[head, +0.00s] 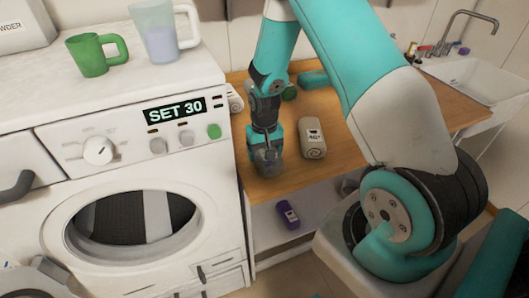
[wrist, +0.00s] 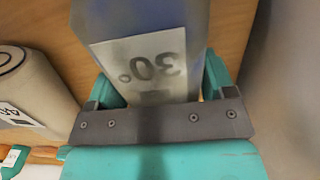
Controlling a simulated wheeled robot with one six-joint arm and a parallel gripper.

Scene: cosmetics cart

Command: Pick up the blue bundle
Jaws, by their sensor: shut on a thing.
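The blue bundle (wrist: 195,22) is greyish blue with a white label reading 30°, upside down in the wrist view. It lies between the two teal fingers of my gripper (wrist: 160,82), which is shut on it. In the head view my gripper (head: 266,150) points down at the front left of the wooden counter. The blue bundle shows there only partly, as a dark bluish shape, mostly hidden by my gripper. I cannot tell whether it is touching the counter.
A teal bundle (head: 313,79) lies farther back. A washing machine (head: 140,150) reading SET 30 borders the left. A purple bundle (head: 287,214) rests on the lower shelf.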

